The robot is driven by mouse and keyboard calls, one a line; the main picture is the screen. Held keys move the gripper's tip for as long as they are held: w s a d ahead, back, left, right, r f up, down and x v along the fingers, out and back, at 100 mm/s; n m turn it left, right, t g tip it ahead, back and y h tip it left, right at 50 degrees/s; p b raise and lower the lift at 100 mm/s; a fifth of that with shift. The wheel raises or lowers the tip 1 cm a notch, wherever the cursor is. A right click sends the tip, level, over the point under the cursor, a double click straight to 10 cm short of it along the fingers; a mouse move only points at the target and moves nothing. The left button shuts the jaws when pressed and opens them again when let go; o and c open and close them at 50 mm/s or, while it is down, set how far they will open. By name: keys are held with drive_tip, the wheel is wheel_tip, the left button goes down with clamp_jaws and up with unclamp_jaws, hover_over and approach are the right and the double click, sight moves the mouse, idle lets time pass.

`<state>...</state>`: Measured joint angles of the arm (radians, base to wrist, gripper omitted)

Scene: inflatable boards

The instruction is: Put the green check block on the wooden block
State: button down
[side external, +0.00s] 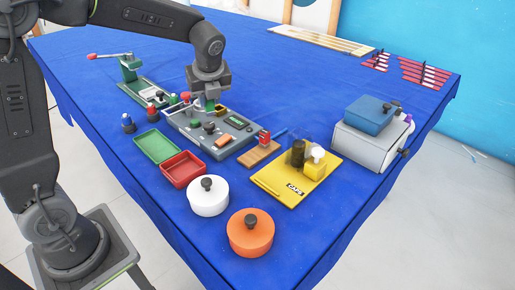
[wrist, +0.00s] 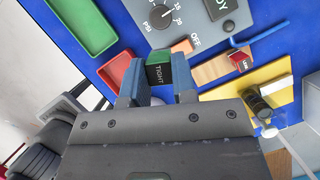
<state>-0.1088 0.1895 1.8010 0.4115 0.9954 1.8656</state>
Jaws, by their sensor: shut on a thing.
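My gripper (side external: 209,96) is above the far part of the grey gauge panel (side external: 208,132). It is shut on the green check block (wrist: 160,73), whose dark face reads "TIGHT" in the wrist view. The block sits between my two fingers (wrist: 161,87); in the side view only a bit of green (side external: 210,104) shows below my gripper. A flat wooden block (side external: 259,154) lies on the blue cloth at the panel's right, with a red block marked "LOW" (wrist: 241,60) on it. The wooden block also shows in the wrist view (wrist: 210,70), right of my fingers.
A green tray (side external: 159,146) and a red tray (side external: 182,169) lie left of the panel. White (side external: 208,197) and orange (side external: 250,234) lidded pots stand in front. A yellow board (side external: 282,188) with upright pieces lies right of the wooden block. An orange-brown block (side external: 226,140) lies on the panel.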

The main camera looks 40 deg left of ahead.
drive_tip(key=w+d+f, duration=0.1)
drive_tip(key=d+f, duration=0.1)
drive_tip(key=d, duration=0.1)
drive_tip(key=w+d+f, duration=0.2)
drive_tip(key=d, duration=0.2)
drive_tip(key=w+d+f, duration=0.1)
drive_tip(key=d+f, duration=0.2)
drive_tip(key=shift+w+d, duration=0.35)
drive_tip(key=shift+d, duration=0.05)
drive_tip(key=shift+f, duration=2)
drive_tip(key=shift+f, duration=0.1)
drive_tip(key=c, duration=0.9)
unclamp_jaws()
